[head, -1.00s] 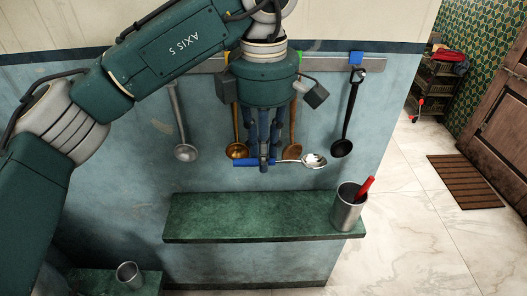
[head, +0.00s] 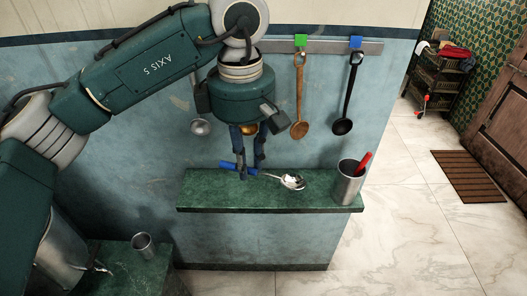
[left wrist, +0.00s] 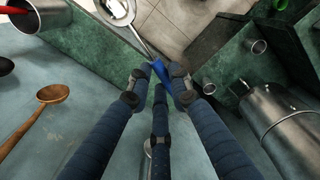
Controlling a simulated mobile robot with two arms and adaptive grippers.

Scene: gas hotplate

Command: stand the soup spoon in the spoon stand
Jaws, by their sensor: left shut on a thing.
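The soup spoon (head: 291,181) has a blue handle and a shiny metal bowl. My left gripper (head: 240,171) is shut on its blue handle. The spoon lies roughly level, bowl to the right, over the green shelf; I cannot tell how far above it. In the left wrist view the blue handle (left wrist: 161,74) is between the fingertips and the bowl (left wrist: 117,10) points up the picture. A metal cup (head: 348,188) with a red-handled thing in it stands at the shelf's right end. An empty-looking metal cup (head: 143,246) stands on a lower green top at left. Which is the spoon stand is unclear.
The green shelf (head: 220,193) is bare between spoon and right cup. Behind hang a wooden spoon (head: 299,125) and a black ladle (head: 343,126) on a wall rail (head: 325,47). A large metal pot (head: 62,250) stands at lower left.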

